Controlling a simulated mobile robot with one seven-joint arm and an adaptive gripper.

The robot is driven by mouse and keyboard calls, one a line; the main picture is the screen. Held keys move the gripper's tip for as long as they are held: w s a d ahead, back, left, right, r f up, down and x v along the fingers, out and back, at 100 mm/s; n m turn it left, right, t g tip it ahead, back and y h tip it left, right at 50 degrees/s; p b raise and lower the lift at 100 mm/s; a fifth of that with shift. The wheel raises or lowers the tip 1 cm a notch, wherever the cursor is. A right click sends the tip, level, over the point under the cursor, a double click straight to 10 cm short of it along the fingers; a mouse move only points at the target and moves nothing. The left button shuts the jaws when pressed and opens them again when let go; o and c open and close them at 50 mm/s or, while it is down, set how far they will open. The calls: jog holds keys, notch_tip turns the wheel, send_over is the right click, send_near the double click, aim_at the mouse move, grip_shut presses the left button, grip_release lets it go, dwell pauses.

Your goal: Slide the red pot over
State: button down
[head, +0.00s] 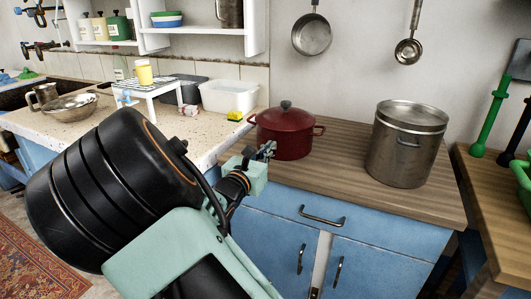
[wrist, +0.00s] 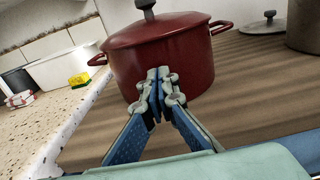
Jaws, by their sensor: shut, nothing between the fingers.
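The red pot (head: 285,133) stands upright on the wooden counter, near its left edge beside the stone worktop. Its lid with a dark knob is on, and it has two side handles. It also fills the upper middle of the wrist view (wrist: 165,60). My gripper (head: 269,150) is shut and empty, with its fingertips low in front of the pot's near side. In the wrist view the closed fingertips (wrist: 160,76) overlap the pot's wall; I cannot tell whether they touch it.
A steel stockpot (head: 405,150) stands to the right on the same wooden counter (head: 350,185). A grey lid (wrist: 263,24) lies behind, in the wrist view. Left, the stone worktop holds a yellow sponge (head: 235,116) and a white tub (head: 230,97). Bare wood lies between the two pots.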

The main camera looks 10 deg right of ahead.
jog(key=x, duration=1.7)
jog(key=shift+w+d+f, duration=0.1)
jog(key=shift+w+d, duration=0.1)
jog(key=shift+d, duration=0.1)
jog(key=shift+a, duration=0.1)
